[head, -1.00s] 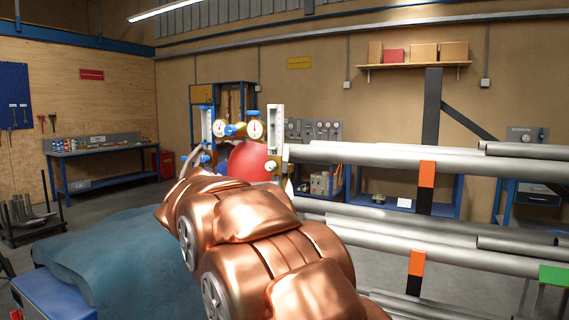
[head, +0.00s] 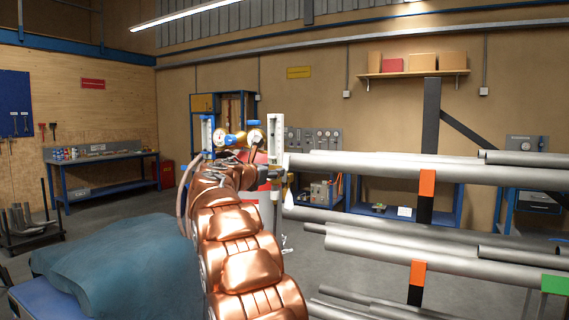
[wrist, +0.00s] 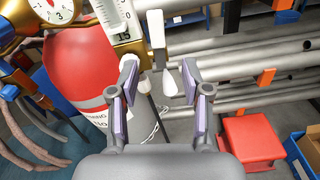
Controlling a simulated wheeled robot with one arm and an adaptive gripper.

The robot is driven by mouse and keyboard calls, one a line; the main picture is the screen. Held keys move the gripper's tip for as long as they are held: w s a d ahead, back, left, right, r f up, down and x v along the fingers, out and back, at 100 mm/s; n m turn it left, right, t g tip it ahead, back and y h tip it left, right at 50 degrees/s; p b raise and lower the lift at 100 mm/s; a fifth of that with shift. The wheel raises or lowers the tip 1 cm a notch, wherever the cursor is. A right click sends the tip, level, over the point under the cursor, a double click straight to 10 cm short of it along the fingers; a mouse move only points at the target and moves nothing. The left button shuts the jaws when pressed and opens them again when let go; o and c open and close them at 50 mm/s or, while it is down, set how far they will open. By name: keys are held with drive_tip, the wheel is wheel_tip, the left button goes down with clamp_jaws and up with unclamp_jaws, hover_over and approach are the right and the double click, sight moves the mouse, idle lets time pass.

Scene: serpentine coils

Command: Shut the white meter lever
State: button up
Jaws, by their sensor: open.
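A white meter (wrist: 115,18) with a clear scale tube stands at the upper left of the wrist view; in the head view the right-hand white meter (head: 274,138) is beyond my arm. A slim white lever (wrist: 155,28) stands roughly upright just right of the meter. A white pear-shaped piece (wrist: 168,85) hangs below it, between my fingers in the picture. My gripper (wrist: 160,72) is open, its fingers to either side of the lever's lower end. I cannot tell whether they touch anything.
A red gas cylinder (wrist: 78,68) with brass gauges stands close on the left. Grey pipes on a rack (head: 430,175) extend to the right at about gripper height.

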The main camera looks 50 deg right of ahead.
sight(285, 161)
drive_tip(key=shift+n+h, duration=0.3)
drive_tip(key=shift+h, duration=0.1)
drive_tip(key=p+x, duration=0.1)
drive_tip(key=x, duration=0.2)
drive_tip(key=r+p+x, duration=0.1)
drive_tip(key=x, duration=0.3)
drive_tip(key=shift+w+r, duration=0.15)
drive_tip(key=shift+r, duration=0.05)
drive_tip(key=shift+w+d+r+p, duration=0.1)
drive_tip(key=shift+d+p, duration=0.35)
drive_tip(key=shift+d, duration=0.15)
drive_tip(key=shift+w+d, duration=0.15)
drive_tip(key=shift+d, duration=0.2)
clamp_jaws()
